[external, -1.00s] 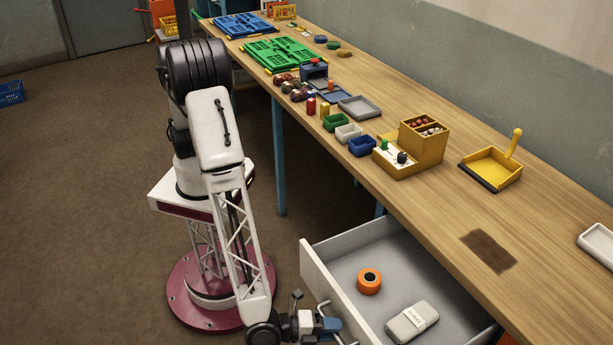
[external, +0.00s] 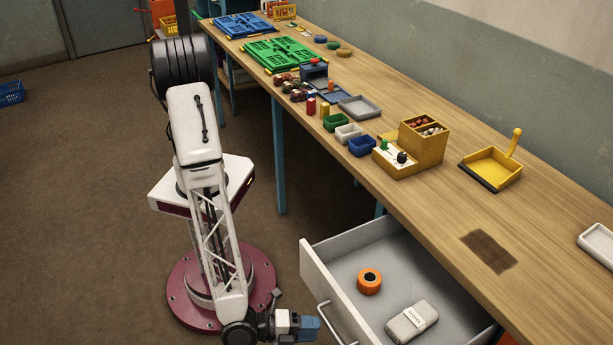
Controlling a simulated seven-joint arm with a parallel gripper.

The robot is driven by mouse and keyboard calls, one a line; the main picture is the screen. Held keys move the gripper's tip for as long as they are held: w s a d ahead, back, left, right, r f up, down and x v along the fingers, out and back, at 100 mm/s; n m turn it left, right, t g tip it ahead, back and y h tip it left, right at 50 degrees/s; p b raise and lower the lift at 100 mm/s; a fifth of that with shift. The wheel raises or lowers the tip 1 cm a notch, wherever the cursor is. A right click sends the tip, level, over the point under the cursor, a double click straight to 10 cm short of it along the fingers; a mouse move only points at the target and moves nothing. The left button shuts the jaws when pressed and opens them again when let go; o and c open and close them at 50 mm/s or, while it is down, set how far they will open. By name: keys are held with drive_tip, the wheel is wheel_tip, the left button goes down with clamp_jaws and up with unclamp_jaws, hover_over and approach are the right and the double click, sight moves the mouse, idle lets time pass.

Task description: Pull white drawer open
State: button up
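The white drawer (external: 318,272) stands open under the workbench at the lower right. Its metal bar handle (external: 336,325) shows on the front face, partly cut off by the bottom edge of the picture. My gripper (external: 311,326) is at the bottom, left of the handle, with a visible gap between its blue end and the bar. Its fingers cannot be made out. Inside the drawer lie an orange roll (external: 369,281) and a grey-white labelled block (external: 411,321).
The wooden workbench (external: 420,215) runs above the drawer. On it are a yellow dustpan (external: 492,168), a yellow box unit (external: 424,140), small coloured bins and green and blue panels. Open floor (external: 90,240) lies left of my base.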

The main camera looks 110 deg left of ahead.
drive_tip(key=shift+v, duration=1.05)
drive_tip(key=s+a+r+n+g+y, duration=0.15)
drive_tip(key=a+r+g, duration=0.25)
drive_tip(key=a+r, duration=0.65)
drive_tip(key=s+a+r+n+g, duration=0.3)
drive_tip(key=a+r, duration=0.4)
drive_tip(key=a, duration=0.6)
drive_tip(key=s+a+r+n+g+y, duration=0.1)
drive_tip(key=a+r+n+g, duration=0.3)
drive_tip(key=a+r, duration=0.6)
drive_tip(key=s+a+r+n+h, duration=0.2)
drive_tip(key=s+a+r+h, duration=0.2)
drive_tip(key=s+a, duration=0.5)
drive_tip(key=s+a+r+n+g+h, duration=0.1)
drive_tip(key=s+a+r+h, duration=0.3)
drive_tip(key=s+a, duration=0.6)
drive_tip(key=s+r+n, duration=0.1)
drive_tip(key=s, duration=0.2)
drive_tip(key=shift+s+h, duration=0.35)
drive_tip(key=shift+s, duration=0.05)
